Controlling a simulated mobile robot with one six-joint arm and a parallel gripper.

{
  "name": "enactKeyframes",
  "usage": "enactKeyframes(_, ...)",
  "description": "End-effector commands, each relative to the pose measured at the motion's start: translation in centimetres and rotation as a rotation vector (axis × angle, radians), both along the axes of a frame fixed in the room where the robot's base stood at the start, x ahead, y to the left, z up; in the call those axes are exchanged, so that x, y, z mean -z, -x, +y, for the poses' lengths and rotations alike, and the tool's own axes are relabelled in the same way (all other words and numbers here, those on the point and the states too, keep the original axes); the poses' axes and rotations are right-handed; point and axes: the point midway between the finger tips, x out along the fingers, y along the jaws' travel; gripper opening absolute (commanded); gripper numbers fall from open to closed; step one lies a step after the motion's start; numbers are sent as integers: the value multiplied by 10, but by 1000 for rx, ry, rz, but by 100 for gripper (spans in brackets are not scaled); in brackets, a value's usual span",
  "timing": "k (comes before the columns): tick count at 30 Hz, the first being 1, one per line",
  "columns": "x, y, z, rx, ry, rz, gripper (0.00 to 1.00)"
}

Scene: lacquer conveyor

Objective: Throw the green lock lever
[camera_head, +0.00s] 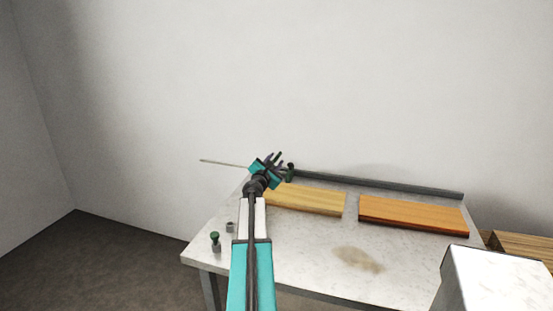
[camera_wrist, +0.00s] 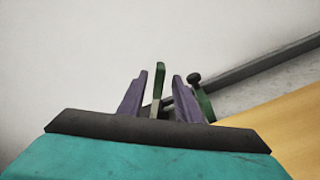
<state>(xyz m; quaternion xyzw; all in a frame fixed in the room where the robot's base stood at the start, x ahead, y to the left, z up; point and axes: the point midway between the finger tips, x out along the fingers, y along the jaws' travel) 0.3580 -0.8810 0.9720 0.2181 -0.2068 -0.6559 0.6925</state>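In the wrist view, my gripper (camera_wrist: 158,95) has its two purple fingers apart. An upright green lever (camera_wrist: 159,78) with a pale lower part shows between them, with a gap on either side. I cannot tell how deep it sits between the fingers. A second green piece with a dark round knob (camera_wrist: 196,80) stands just right of the right finger, partly hidden by it. In the head view, my gripper (camera_head: 275,162) is at the table's far left corner, beside a dark green piece (camera_head: 290,172). The lever between the fingers cannot be made out there.
The pale table (camera_head: 310,247) carries a yellow wood board (camera_head: 310,200) and an orange wood board (camera_head: 413,213). A grey rail (camera_head: 380,184) runs along the back edge. A green-topped knob (camera_head: 215,239) and a small grey piece (camera_head: 230,227) stand at the left. A brown stain marks the front.

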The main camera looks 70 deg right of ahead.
Motion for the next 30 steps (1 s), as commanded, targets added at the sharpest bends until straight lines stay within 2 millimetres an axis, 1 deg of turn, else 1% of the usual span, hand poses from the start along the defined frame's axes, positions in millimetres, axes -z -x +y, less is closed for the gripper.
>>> enactKeyframes(1, 0, -1, -7, 0, 0, 0, 31)
enactKeyframes(3, 0, -2, -13, 0, 0, 0, 31)
enactKeyframes(12, 0, -3, -34, -1, 0, -1, 31)
enactKeyframes(18, 0, -4, -39, -1, 0, -1, 31)
enactKeyframes(26, 0, -4, -38, -3, -1, -1, 31)
enactKeyframes(27, 0, -4, -38, -3, -1, -1, 28)
enactKeyframes(29, 0, -4, -38, -3, -1, -1, 18)
enactKeyframes(30, 0, -4, -38, -3, -1, -1, 11)
